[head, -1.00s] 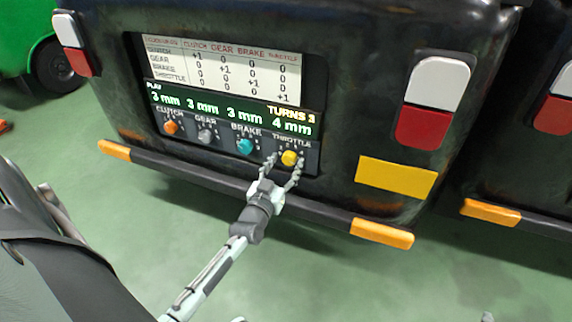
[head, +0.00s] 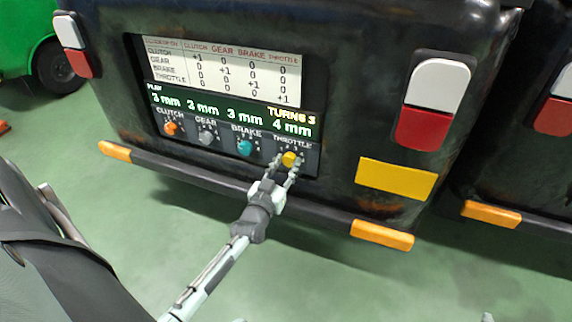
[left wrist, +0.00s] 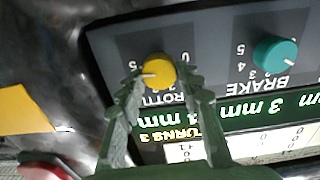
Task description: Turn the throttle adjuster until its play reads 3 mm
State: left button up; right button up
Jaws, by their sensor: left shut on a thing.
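The yellow throttle adjuster (head: 290,160) is the rightmost knob on the panel at the back of the black rickshaw. The display (head: 235,112) above it reads 4 mm for throttle and 3 mm for clutch, gear and brake; its turns figure looks like 3. My left gripper (head: 284,163) is shut on the throttle adjuster, one finger on each side of it. In the left wrist view the yellow knob (left wrist: 158,70) shows upside down between the fingertips, with a pale pointer mark on its left.
The orange clutch (head: 170,128), grey gear (head: 206,136) and teal brake (head: 245,147) knobs sit in a row to the left. A white chart (head: 225,70) is above the display. The bumper (head: 235,185) runs just below the panel. Green floor lies open below.

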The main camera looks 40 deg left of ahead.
pick_arm(q)
jog(key=shift+n, duration=0.9)
jog(key=shift+n+p, duration=0.3)
jog(key=shift+n, duration=1.5)
jog(key=shift+a+n, duration=0.1)
jog(key=shift+n, duration=1)
pick_arm(e)
jog(key=shift+s+d+f+g+h, duration=0.7)
jog(key=shift+s+d+f+g, duration=0.5)
jog(key=shift+s+d+f, duration=0.45)
jog(key=shift+d+r, duration=0.1)
jog(key=shift+r, duration=0.05)
pick_arm(q)
jog(key=o, duration=1.2)
jog(key=shift+c, duration=0.2)
jog(key=shift+s, duration=0.15)
pick_arm(e)
jog(key=shift+w+r, duration=0.1)
pick_arm(q)
jog(key=v, duration=1.1)
jog(key=shift+s, duration=0.4)
